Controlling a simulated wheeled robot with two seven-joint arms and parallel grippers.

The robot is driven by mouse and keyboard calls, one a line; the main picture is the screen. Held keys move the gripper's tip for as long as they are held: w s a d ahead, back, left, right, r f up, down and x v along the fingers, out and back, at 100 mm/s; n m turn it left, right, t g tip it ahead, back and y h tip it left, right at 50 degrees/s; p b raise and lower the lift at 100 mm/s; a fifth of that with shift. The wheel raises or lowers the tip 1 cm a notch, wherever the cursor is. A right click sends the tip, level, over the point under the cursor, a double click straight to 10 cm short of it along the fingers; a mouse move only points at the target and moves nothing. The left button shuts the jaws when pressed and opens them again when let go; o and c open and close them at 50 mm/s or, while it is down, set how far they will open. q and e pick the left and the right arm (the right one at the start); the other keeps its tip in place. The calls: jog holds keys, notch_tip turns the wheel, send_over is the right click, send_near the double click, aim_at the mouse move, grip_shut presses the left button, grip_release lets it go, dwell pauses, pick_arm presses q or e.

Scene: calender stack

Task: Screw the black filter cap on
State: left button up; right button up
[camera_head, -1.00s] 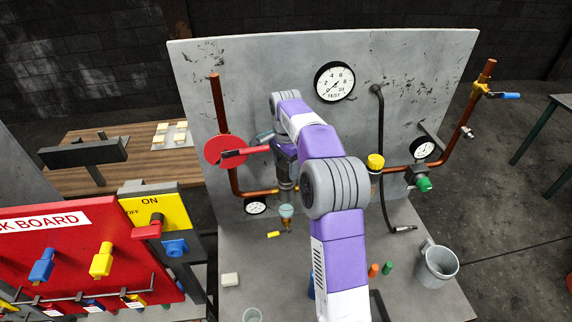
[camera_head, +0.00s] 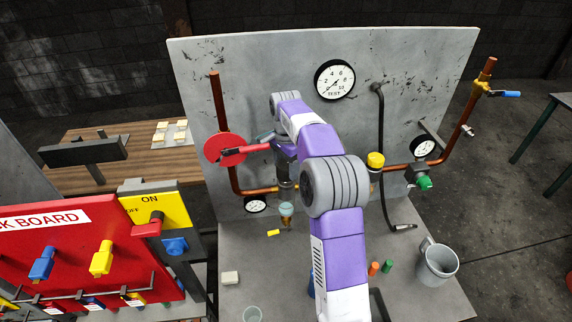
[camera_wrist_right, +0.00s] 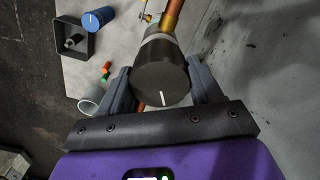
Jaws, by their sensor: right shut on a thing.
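The black filter cap (camera_wrist_right: 160,84) fills the middle of the right wrist view, a dark cylinder with a white line on its end face. My right gripper (camera_wrist_right: 160,82) has one finger on each side of it and is shut on it. A grey collar and the copper pipe (camera_wrist_right: 172,14) show just beyond the cap. In the head view my right gripper (camera_head: 287,168) is at the filter on the copper pipe, mostly hidden behind my purple arm. Whether the cap's thread is engaged cannot be seen. My left gripper is not in view.
A red disc with a red handle (camera_head: 224,149) is close left of my right gripper. A round gauge (camera_head: 256,205) and a small funnel-like part (camera_head: 286,210) are below it. The red lock board (camera_head: 70,250) is at left.

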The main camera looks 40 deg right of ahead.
jog(key=shift+f+b, duration=0.45)
jog(key=shift+f, duration=0.45)
jog(key=shift+r+m+p, duration=0.1)
jog(key=shift+m+p, duration=0.25)
jog(key=shift+m, duration=0.75)
jog(key=shift+m+p, duration=0.6)
jog(key=shift+m, duration=0.5)
